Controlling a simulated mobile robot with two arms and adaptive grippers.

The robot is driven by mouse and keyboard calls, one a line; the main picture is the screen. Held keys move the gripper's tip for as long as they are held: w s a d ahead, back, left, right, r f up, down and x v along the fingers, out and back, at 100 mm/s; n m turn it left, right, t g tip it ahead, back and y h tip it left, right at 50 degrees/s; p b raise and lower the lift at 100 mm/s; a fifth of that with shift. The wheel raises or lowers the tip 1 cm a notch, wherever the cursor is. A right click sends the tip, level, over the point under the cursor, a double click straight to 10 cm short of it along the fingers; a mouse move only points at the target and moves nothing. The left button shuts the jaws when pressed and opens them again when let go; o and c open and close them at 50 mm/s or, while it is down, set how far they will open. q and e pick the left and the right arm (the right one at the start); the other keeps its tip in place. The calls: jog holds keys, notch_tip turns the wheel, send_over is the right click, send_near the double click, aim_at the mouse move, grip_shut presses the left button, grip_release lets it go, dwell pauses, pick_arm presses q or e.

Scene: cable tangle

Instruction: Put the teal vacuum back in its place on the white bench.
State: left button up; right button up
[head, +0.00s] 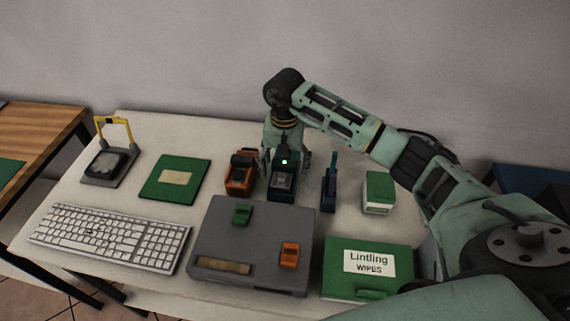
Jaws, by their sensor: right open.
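The teal vacuum (283,190) appears as a small dark teal body with a grey part on top, on the white bench (130,190) near its back middle. My right gripper (286,165) points down directly over it and is open, with fingers to either side of its upper part. The gripper hides much of the vacuum's back and top. I cannot tell whether the fingers touch it. My left gripper is not in view.
A grey case (250,246) lies in front. Nearby are a green-and-white box (378,192), green wipes box (367,268), keyboard (108,238), green pad (175,179) and yellow-handled stand (110,160).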

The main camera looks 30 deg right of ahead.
aim_at(285, 161)
jog(key=shift+r, duration=0.1)
jog(key=shift+r, duration=0.25)
notch_tip(285, 161, up, 12)
jog(key=b, duration=0.2)
jog(key=shift+f, duration=0.2)
jog(key=shift+f, duration=0.1)
